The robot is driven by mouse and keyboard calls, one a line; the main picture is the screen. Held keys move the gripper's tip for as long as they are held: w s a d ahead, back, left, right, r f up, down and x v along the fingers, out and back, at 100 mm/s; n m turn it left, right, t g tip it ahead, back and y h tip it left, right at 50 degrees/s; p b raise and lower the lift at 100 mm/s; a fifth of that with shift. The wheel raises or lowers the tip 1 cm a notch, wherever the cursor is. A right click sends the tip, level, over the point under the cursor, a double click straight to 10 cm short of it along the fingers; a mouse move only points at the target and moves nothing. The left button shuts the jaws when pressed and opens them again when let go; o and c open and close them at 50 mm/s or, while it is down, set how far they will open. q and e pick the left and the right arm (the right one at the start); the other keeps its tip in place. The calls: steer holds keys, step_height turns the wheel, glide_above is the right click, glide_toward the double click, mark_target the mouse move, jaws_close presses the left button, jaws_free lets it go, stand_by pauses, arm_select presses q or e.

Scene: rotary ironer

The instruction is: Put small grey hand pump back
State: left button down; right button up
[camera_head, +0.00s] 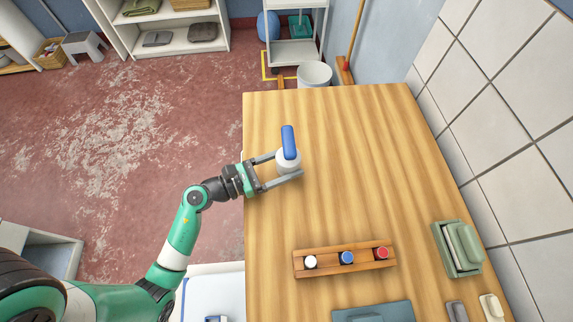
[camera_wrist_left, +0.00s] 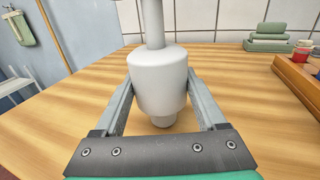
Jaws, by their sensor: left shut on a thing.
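The small hand pump has a pale grey body and a blue handle (camera_head: 289,142). My left gripper (camera_head: 287,165) is shut on it near the table's left side. In the left wrist view the pump's body (camera_wrist_left: 158,80) sits upright between both fingers, with a narrower neck above and a short stub below. I cannot tell whether the stub touches the table. The blue handle is outside the wrist view. My right gripper is in neither view.
The wooden table (camera_head: 360,190) is clear around the pump. Nearer stands a wooden rack (camera_head: 303,271) with white, blue and red tops. A green box (camera_head: 447,258) stands at right by the tiled wall (camera_head: 510,130). A blue-grey mat (camera_head: 345,315) lies at the front edge.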

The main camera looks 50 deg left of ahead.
arm_select(q)
steer(key=shift+f, duration=0.1)
steer(key=shift+f, duration=0.15)
jaws_free()
steer(key=shift+s+a, duration=0.1)
steer(key=shift+s, duration=0.05)
steer(key=v, duration=1.1)
steer(key=shift+s, duration=0.35)
